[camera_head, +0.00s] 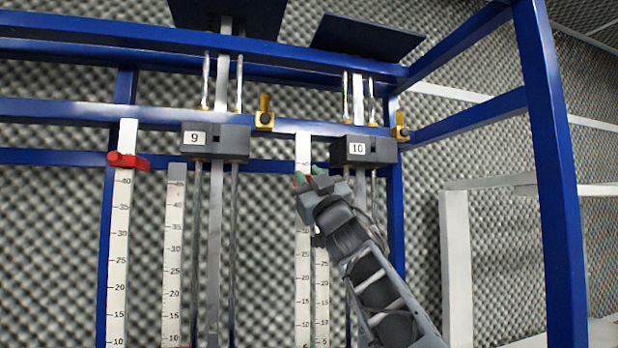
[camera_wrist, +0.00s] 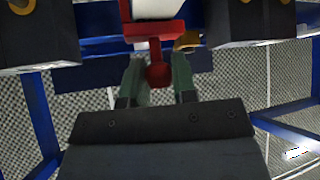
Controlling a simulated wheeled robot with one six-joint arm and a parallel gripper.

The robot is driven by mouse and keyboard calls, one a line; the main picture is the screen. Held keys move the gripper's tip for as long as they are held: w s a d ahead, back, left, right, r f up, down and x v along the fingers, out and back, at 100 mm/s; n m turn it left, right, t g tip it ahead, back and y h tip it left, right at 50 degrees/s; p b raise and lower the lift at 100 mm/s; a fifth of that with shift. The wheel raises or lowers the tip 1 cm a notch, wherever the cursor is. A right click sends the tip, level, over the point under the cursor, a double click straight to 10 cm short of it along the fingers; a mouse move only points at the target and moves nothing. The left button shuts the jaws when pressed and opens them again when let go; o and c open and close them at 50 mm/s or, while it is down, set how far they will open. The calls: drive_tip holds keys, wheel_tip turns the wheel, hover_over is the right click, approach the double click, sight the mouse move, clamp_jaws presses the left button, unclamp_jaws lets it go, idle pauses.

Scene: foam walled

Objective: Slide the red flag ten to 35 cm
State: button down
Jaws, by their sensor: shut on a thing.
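The red flag ten (camera_head: 298,181) sits on the white ruler (camera_head: 303,250) beside carriage 10 (camera_head: 362,150), a little below the ruler's upper end. My gripper (camera_head: 310,175) covers much of it in the head view. In the wrist view the red flag (camera_wrist: 155,32) spans the pale ruler, and its round red knob (camera_wrist: 158,75) sits between the green fingers of my gripper (camera_wrist: 159,78). The fingers are shut on the knob. The ruler marks at the flag are too small and covered to read.
Another red flag (camera_head: 128,160) is on the left ruler (camera_head: 118,250), above its 40 mark. Carriage 9 (camera_head: 215,141) and yellow knobs (camera_head: 264,112) are near the blue crossbar. A blue post (camera_head: 552,170) stands to the right of my arm.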

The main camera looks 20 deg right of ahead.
wheel_tip(320, 180, down, 7)
drive_tip(key=b, duration=0.4)
drive_tip(key=shift+b, duration=0.35)
drive_tip(key=c, duration=0.9)
unclamp_jaws()
drive_tip(key=b+v, duration=0.6)
drive_tip(key=v, duration=0.8)
drive_tip(key=shift+w, duration=0.15)
